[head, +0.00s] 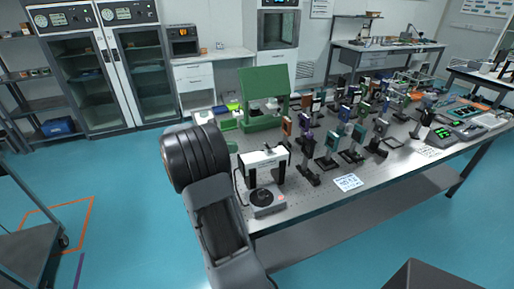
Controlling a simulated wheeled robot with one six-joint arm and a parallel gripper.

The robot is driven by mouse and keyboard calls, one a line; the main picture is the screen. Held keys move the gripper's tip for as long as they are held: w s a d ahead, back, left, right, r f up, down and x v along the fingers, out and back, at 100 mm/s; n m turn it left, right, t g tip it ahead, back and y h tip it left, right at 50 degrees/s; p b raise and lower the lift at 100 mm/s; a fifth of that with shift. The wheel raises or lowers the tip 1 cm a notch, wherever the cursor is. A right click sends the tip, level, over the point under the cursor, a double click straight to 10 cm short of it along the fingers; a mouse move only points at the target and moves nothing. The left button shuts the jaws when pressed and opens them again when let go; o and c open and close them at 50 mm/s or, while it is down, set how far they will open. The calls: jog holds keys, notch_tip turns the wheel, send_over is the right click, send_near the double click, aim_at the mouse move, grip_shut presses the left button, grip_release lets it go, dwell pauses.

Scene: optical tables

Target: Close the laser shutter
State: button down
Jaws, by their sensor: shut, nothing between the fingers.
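I cannot pick out the laser shutter for certain. Many small post-mounted parts (326,163) in black, teal, purple and brown stand on the perforated optical table (310,204); any of them could be the shutter, but they are too small to tell apart. My arm's dark ribbed joint and grey link rise in front of the table's near left end. My gripper is not visible in the head view.
A white and black device (265,160) with a round dark plate stands at the table's near left, beside my arm. A green frame (264,97) is behind it. Green-lit boxes (468,129) sit at the right end. A dark cart (33,244) stands at left. Blue floor is open in front.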

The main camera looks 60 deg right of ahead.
aim_at(267, 146)
jog(key=p+x, duration=0.1)
jog(key=x, duration=0.9)
dwell(0.3)
jog(key=shift+a, duration=0.15)
jog(key=shift+r+p, duration=0.15)
jog(key=shift+p, duration=0.35)
